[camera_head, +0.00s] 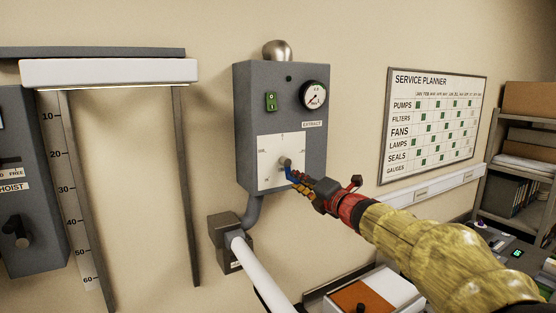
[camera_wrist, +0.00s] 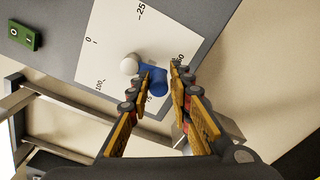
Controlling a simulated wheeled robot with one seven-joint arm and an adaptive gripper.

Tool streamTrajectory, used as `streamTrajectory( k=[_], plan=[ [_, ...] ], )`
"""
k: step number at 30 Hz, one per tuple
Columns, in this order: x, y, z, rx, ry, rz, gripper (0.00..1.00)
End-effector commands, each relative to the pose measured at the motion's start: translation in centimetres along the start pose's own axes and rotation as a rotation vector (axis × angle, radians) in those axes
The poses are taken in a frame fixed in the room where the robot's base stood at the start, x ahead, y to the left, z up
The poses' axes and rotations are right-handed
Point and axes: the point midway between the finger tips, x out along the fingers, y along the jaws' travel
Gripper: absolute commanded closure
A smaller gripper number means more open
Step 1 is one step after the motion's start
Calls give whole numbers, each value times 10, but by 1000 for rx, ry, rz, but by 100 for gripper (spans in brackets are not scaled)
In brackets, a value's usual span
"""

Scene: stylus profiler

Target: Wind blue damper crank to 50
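The damper crank is a blue piece (camera_head: 290,174) at a pale round knob (camera_head: 285,161) on the white dial plate (camera_head: 267,180) of a grey wall box. In the wrist view, the blue piece (camera_wrist: 157,82) runs down and right from the pale knob (camera_wrist: 129,64). My gripper (camera_head: 300,182) is at the crank's lower right. In the wrist view, my gripper (camera_wrist: 162,71) has its fingers apart with the blue piece between them; the left finger overlaps it, and a gap shows at the right finger. The dial marks 0, 25, 75 and 100 show in part; exact crank reading is unclear.
The grey box (camera_head: 245,110) also carries a green switch (camera_head: 271,101) and a round gauge (camera_head: 315,95). A grey conduit and white pipe (camera_head: 258,272) run below. A hoist box (camera_head: 28,150) is at left. A shelf (camera_head: 515,165) and worktop items stand at right.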

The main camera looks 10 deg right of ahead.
Motion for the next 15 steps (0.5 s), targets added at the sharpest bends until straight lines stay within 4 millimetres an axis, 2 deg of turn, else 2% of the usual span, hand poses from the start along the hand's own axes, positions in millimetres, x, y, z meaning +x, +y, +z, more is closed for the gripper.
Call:
streamTrajectory(
  k=[15],
  plan=[
    [0, -2, 9, 0, -1, -1, 80]
  ],
)
